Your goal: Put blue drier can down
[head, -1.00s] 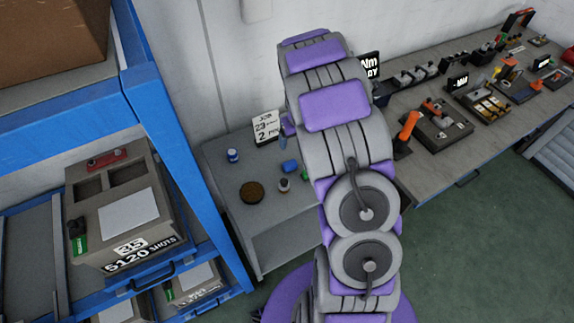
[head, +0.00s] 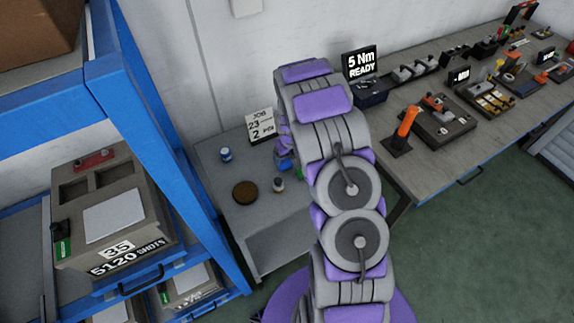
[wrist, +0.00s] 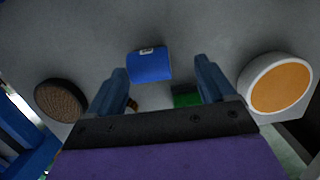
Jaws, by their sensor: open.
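The blue drier can (wrist: 150,65) shows in the wrist view on the grey table surface, with a small pale label at its top edge. It lies in the gap between my gripper's fingers (wrist: 162,75), with space visible on both sides. My gripper is open, and the fingers do not visibly press on the can. In the head view my gripper (head: 286,152) is over the small grey table, and my arm covers part of it. A bit of blue (head: 286,164) shows beneath it there, probably the can.
The grey table (head: 262,220) also holds a brown disc (head: 245,191), a small bottle (head: 278,185), a blue-and-white jar (head: 225,154) and a job card (head: 261,126). A blue rack (head: 180,150) stands close on the left. A workbench (head: 470,140) with several fixtures is on the right.

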